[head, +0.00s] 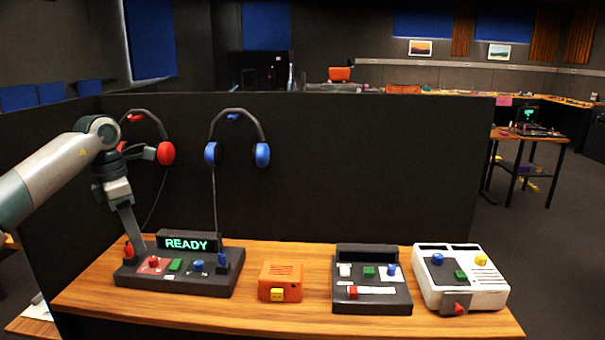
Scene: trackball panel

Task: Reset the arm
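My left arm (60,165) comes in from the left edge. Its gripper (141,250) points down over the left rear part of a dark control panel. The fingers are seen nearly edge-on as one narrow grey shape, so their opening cannot be told. I see nothing clearly held, and contact with the panel cannot be told. My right gripper is not in view.
On the wooden table (310,325) stand an orange box (281,281), a second dark panel (371,307) and a white panel (485,297). Red headphones (166,153) and blue headphones (262,154) hang before a dark partition (370,170). The table's front strip is clear.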

